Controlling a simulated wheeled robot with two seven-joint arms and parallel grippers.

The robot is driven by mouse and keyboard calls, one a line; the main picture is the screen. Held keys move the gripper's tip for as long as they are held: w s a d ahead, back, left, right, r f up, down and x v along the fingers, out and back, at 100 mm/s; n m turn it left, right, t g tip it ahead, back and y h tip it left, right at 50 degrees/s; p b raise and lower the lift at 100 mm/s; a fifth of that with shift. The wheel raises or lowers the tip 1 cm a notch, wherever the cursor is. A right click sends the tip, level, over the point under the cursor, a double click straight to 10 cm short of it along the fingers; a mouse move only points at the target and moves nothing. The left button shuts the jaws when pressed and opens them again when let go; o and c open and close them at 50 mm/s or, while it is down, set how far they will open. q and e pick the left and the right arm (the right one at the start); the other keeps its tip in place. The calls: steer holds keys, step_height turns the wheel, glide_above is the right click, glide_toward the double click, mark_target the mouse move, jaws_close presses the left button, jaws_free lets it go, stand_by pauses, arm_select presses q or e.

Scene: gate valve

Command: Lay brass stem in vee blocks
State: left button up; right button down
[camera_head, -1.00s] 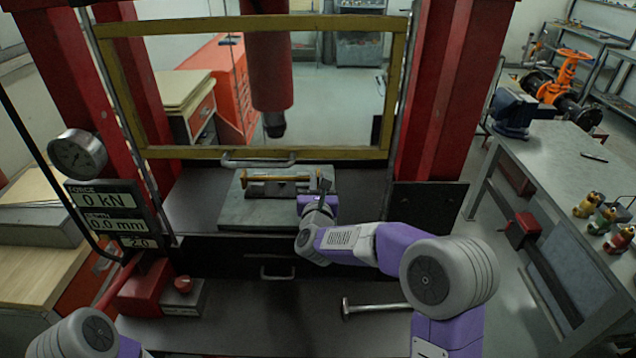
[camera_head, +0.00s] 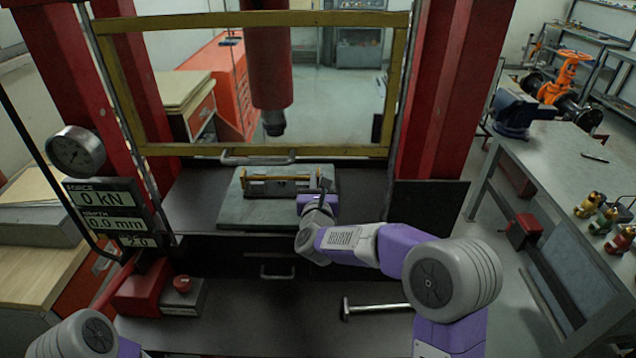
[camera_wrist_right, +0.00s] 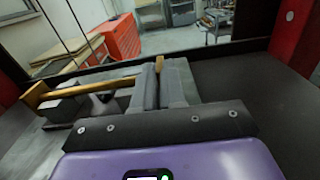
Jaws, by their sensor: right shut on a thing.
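The brass stem (camera_head: 283,179) lies about level across the middle of the press bed, over the dark vee blocks (camera_head: 285,187). In the right wrist view the brass stem (camera_wrist_right: 115,84) runs left from my fingers to a wider block-like end, close over the vee blocks (camera_wrist_right: 68,106). I cannot tell whether it rests in their grooves. My right gripper (camera_head: 322,187) is at the stem's right end; in the right wrist view (camera_wrist_right: 160,85) its two grey fingers are shut on that end. My left gripper is out of view; only part of my left arm shows at lower left.
The grey bed plate (camera_head: 250,215) carries the vee blocks under the red press ram (camera_head: 268,80). A yellow guard frame (camera_head: 250,152) stands behind. A hammer-like tool (camera_head: 375,308) lies on the front shelf. A gauge and readout (camera_head: 105,205) stand at left, a workbench (camera_head: 560,165) at right.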

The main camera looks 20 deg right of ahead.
steer(key=shift+f+b, duration=0.1)
steer(key=shift+b, duration=0.35)
stand_by(0.6)
steer(key=c, duration=1.1)
jaws_free()
steer(key=shift+f, duration=0.15)
steer(key=shift+b+v, duration=0.8)
steer(key=shift+v, duration=3.05)
